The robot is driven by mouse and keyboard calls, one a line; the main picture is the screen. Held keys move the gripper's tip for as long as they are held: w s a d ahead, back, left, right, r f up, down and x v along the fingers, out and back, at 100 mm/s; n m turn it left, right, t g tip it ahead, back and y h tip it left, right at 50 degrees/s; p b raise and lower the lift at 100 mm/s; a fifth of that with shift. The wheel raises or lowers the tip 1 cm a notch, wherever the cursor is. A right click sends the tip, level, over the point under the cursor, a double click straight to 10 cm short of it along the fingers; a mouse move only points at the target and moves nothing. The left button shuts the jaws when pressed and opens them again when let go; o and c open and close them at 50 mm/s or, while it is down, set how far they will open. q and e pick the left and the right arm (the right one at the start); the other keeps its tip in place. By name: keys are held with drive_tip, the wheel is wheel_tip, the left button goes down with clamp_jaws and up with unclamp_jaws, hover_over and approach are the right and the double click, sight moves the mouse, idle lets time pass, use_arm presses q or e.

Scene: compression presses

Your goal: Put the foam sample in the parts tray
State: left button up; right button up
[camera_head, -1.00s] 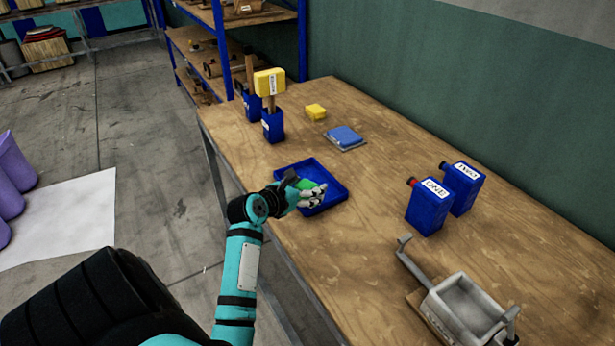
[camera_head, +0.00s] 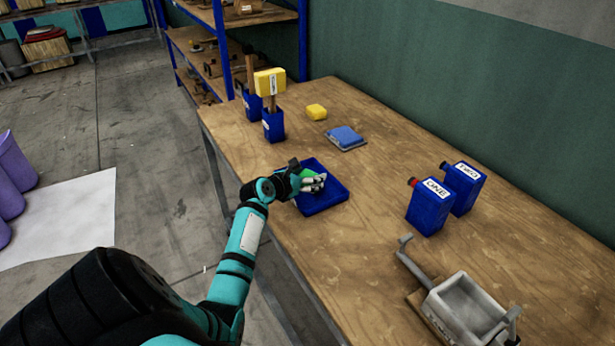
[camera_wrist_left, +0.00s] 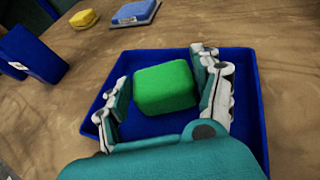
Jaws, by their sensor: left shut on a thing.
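The foam sample, taken to be the green block (camera_wrist_left: 166,87), sits between the fingers of my left gripper (camera_wrist_left: 168,98) in the left wrist view. In the head view the green block (camera_head: 309,174) shows partly behind my left gripper (camera_head: 312,180). The blue parts tray (camera_head: 338,196) lies on the wooden table under the gripper, and the block is over its inside. The tray (camera_wrist_left: 252,110) also fills much of the wrist view. My left gripper is shut on the block. Whether the block touches the tray floor is hard to tell. My right gripper is not in view.
On the table (camera_head: 380,240) are a yellow block (camera_head: 316,112), a blue sponge-like block on a grey pad (camera_head: 346,138), blue labelled bottles (camera_head: 429,206), a grey press (camera_head: 464,308), and blue holders (camera_head: 273,127) near the far left edge. Bare table surrounds the tray.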

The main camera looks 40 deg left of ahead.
use_arm(q)
drive_tip(key=shift+f, duration=0.1)
drive_tip(key=o, duration=1)
drive_tip(key=shift+s+r, duration=0.1)
drive_tip(key=shift+r, duration=0.1)
drive_tip(key=v, duration=1.2)
drive_tip(key=shift+p, duration=0.3)
